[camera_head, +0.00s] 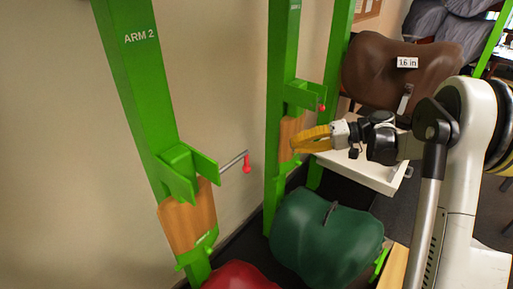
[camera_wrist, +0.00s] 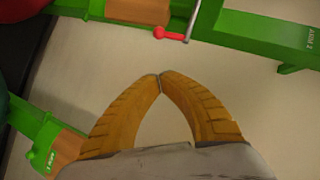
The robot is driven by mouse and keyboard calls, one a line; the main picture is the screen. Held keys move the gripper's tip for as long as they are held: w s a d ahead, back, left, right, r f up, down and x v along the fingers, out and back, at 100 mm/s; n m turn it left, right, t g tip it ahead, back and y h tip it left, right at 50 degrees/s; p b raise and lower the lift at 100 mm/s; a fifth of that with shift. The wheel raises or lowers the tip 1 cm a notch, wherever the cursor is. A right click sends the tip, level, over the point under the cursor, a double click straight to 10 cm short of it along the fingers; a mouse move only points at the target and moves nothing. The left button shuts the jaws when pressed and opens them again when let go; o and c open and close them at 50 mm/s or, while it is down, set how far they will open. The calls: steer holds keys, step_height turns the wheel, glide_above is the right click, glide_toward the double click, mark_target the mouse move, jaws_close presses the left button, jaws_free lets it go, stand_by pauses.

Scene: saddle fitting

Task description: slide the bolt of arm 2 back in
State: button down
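The arm 2 post (camera_head: 133,70) is green and stands at the left in the head view. Its bracket (camera_head: 180,170) carries a grey bolt (camera_head: 232,160) whose rod sticks out to the right, with a red knob (camera_head: 248,167) hanging at its end. In the wrist view, the red knob (camera_wrist: 172,34) and rod (camera_wrist: 193,18) show at the top, beyond the fingertips. My gripper (camera_head: 297,143) has yellow fingers and is right of the knob in the head view, apart from it. In the wrist view its fingertips (camera_wrist: 160,76) meet with nothing between them.
A second green post (camera_head: 280,70) with its own bracket and red knob (camera_head: 322,107) stands close behind my gripper. A green saddle (camera_head: 325,238) and a red saddle (camera_head: 240,276) sit below.

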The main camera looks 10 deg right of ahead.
steer(key=s+b+x, duration=0.1)
steer(key=b+x, duration=0.1)
steer(key=x, duration=0.4)
steer(key=s+b+x, duration=0.1)
steer(key=b+x, duration=0.1)
steer(key=x, duration=0.4)
steer(key=shift+s+a+f+b, duration=0.3)
steer(key=shift+s+a+f, duration=0.15)
steer(key=shift+s+a, duration=0.05)
steer(key=s+a, duration=0.7)
steer(key=shift+s+a, duration=0.25)
